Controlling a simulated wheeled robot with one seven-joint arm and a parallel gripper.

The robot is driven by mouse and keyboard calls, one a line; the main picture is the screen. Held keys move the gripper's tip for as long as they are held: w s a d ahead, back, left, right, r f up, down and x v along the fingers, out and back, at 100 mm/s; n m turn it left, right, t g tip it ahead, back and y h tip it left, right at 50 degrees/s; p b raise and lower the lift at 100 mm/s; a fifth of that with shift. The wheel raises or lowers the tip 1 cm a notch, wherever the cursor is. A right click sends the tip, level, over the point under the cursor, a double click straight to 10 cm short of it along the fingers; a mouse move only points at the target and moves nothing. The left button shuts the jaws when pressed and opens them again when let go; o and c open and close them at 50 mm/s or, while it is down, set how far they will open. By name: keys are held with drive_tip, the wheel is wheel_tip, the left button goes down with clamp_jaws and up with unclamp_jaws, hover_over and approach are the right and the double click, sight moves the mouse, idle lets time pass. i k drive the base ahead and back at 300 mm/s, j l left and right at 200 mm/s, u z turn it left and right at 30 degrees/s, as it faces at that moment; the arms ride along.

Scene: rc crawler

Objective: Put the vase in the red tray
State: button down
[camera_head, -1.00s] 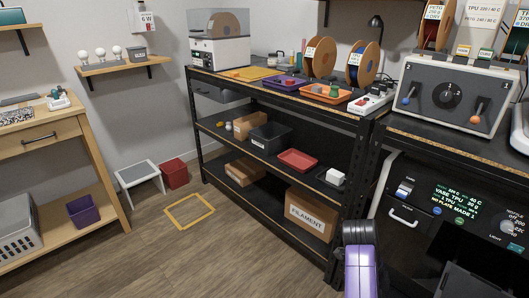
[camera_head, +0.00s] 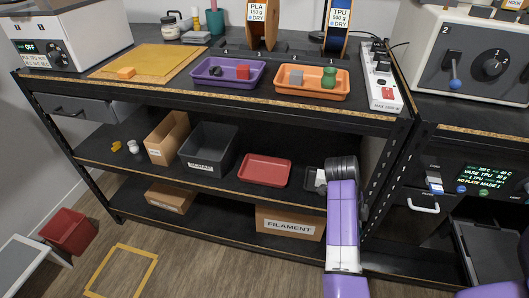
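The red tray (camera_head: 265,170) lies on the middle shelf, between a dark grey bin and my arm, and looks empty. The machine display (camera_head: 471,180) at right reads "VASE TPU". My purple arm rises in front of the shelves at lower centre right. My gripper is not in view.
A purple tray (camera_head: 228,84) with a red cube is left of the orange one. A power strip (camera_head: 383,82) stands to its right. A dark bin (camera_head: 208,149) and a cardboard box (camera_head: 167,139) share the middle shelf. Below the display, a black compartment (camera_head: 490,246) shows.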

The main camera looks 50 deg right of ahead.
sight(273, 174)
drive_tip(key=i+j+z, duration=1.05)
drive_tip(key=j, duration=0.25)
drive_tip(key=i, duration=0.05)
